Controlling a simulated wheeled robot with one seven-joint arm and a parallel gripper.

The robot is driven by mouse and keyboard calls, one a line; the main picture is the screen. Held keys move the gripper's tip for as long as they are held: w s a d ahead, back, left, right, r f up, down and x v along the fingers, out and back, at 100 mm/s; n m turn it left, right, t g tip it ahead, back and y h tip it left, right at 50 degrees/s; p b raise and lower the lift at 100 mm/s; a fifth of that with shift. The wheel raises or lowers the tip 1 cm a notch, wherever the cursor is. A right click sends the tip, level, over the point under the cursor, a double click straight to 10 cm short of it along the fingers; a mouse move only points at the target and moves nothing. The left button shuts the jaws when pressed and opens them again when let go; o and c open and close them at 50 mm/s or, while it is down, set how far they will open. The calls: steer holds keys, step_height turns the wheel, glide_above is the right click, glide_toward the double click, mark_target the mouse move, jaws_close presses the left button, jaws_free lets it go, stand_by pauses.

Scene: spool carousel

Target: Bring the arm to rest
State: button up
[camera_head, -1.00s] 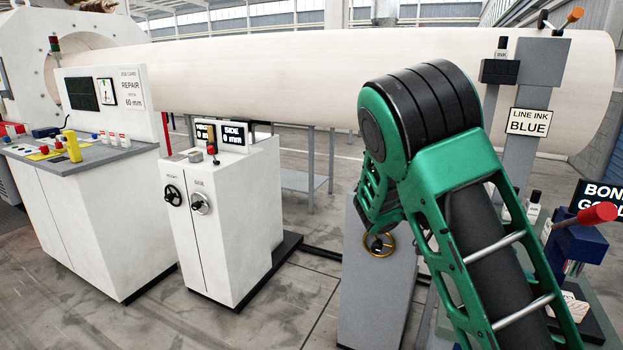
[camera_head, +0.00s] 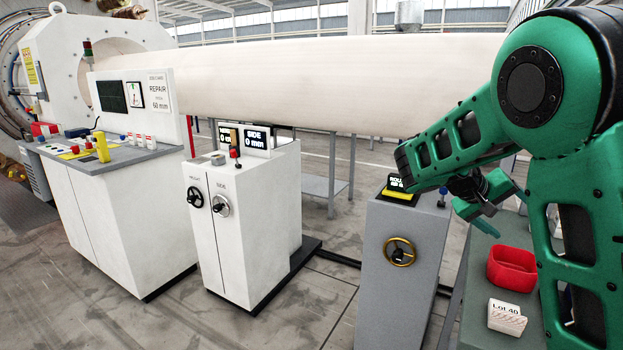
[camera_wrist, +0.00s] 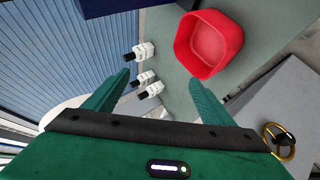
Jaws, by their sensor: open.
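My arm is green and black and fills the right side of the head view. My gripper (camera_head: 480,212) hangs above the grey-green bench top, near the red bin. In the wrist view my gripper (camera_wrist: 158,95) shows two green fingers spread apart with nothing between them. The red bin (camera_head: 511,268) stands below and to the right of the gripper in the head view. It also shows in the wrist view (camera_wrist: 207,46), beyond the right finger and apart from it.
A grey pedestal (camera_head: 385,290) with a yellow handwheel (camera_head: 399,251) stands left of the bench. A Lot 40 block (camera_head: 506,318) lies by the bin. Small white bottles (camera_wrist: 145,50) stand on the bench. White cabinets (camera_head: 245,230) and a long pale cylinder (camera_head: 320,85) lie left and behind.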

steer(key=s+a+f+n+g+y, duration=0.2)
steer(key=s+a+f+n+y, duration=0.3)
steer(key=a+f, duration=0.15)
steer(key=s+y, duration=0.1)
steer(key=s, duration=0.2)
steer(key=s+a, duration=0.1)
steer(key=s, duration=0.1)
steer(key=s+a+g+y, duration=0.1)
steer(key=s, duration=0.2)
steer(key=shift+s+a+n+y, duration=0.15)
steer(key=shift+s+n+y, duration=0.15)
steer(key=s+m, duration=0.1)
steer(key=s, duration=0.2)
steer(key=s+d+m+y, duration=0.1)
steer(key=s, duration=0.3)
steer(key=s+d+m+y, duration=0.1)
steer(key=s+m, duration=0.1)
steer(key=s, duration=0.2)
steer(key=shift+s+d, duration=0.15)
steer(key=s+a+f+m+t+y, duration=0.1)
steer(key=s+f+m, duration=0.1)
steer(key=s+m, duration=0.3)
steer(key=s, duration=0.4)
steer(key=shift+s+a+f+y, duration=0.2)
steer(key=shift+s+a+y, duration=0.1)
